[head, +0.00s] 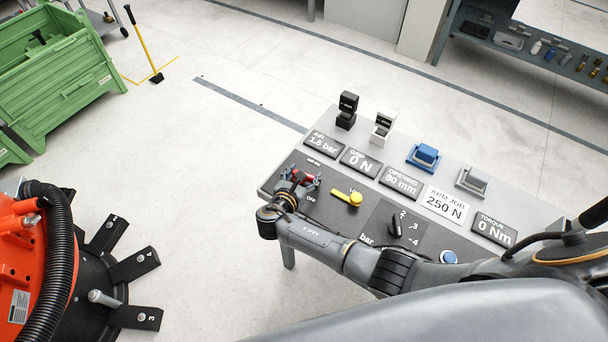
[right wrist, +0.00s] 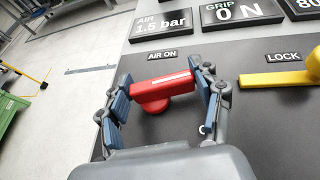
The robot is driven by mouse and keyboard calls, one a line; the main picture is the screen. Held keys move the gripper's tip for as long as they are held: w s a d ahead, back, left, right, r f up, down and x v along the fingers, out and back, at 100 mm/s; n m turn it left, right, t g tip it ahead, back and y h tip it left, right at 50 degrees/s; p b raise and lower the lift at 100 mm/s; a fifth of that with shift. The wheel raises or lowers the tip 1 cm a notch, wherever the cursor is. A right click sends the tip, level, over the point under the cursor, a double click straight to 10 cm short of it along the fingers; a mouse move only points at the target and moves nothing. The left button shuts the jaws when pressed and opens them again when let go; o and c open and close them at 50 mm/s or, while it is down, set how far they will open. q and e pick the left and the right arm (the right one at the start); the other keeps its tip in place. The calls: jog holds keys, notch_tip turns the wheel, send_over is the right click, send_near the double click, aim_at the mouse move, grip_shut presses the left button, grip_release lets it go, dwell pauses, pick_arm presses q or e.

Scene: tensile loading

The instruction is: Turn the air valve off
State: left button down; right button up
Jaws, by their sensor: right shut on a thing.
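The red air valve handle (right wrist: 163,84) sits on the dark panel just below the AIR ON label (right wrist: 162,56). Its bar lies crosswise in the right wrist view, over a round red hub (right wrist: 153,106). My right gripper (right wrist: 158,90) is shut on the handle, with a blue-padded finger at each end of the bar. In the head view my right gripper (head: 298,180) covers part of the red handle (head: 307,180), and an OFF label (head: 311,198) shows beside it. The air display (head: 324,144) reads 1.5 bar. My left gripper is not in view.
A yellow lock lever (head: 347,198) is right of the valve. A black dial (head: 396,227) and a blue button (head: 448,257) are farther right on the panel. Displays and small blocks line the back. A green crate (head: 60,70) and orange machine (head: 18,250) stand left.

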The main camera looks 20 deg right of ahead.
jog(key=shift+a+m+g+h+b, duration=0.1)
jog(key=shift+m+g+h+b, duration=0.65)
jog(key=shift+m+h, duration=0.3)
jog(key=shift+r+m+g, duration=0.1)
jog(key=shift+m+g, duration=0.15)
jog(key=o, duration=1.2)
jog(key=shift+s+a, duration=0.15)
jog(key=v, duration=0.7)
